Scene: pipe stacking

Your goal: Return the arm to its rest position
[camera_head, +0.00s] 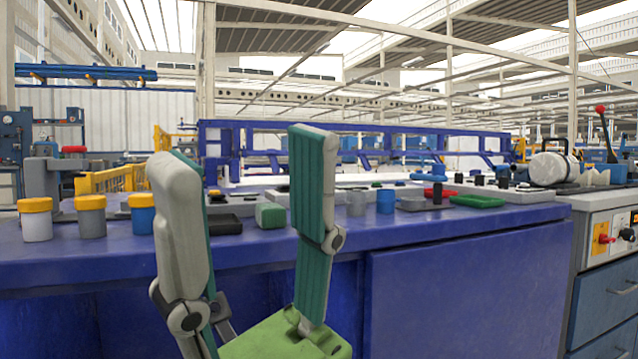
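My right gripper (243,148) stands in the front of the head view, left of centre. Its two grey and teal fingers point up and are spread wide apart, with nothing held between them. Its green palm shows at the bottom edge. The fingers overlap the front of the blue workbench (470,285) in the picture; I cannot tell how far apart they are from it. My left gripper does not show.
Several jars with orange lids (91,216) stand at the bench's left. A drawer cabinet (606,290) stands at the right.

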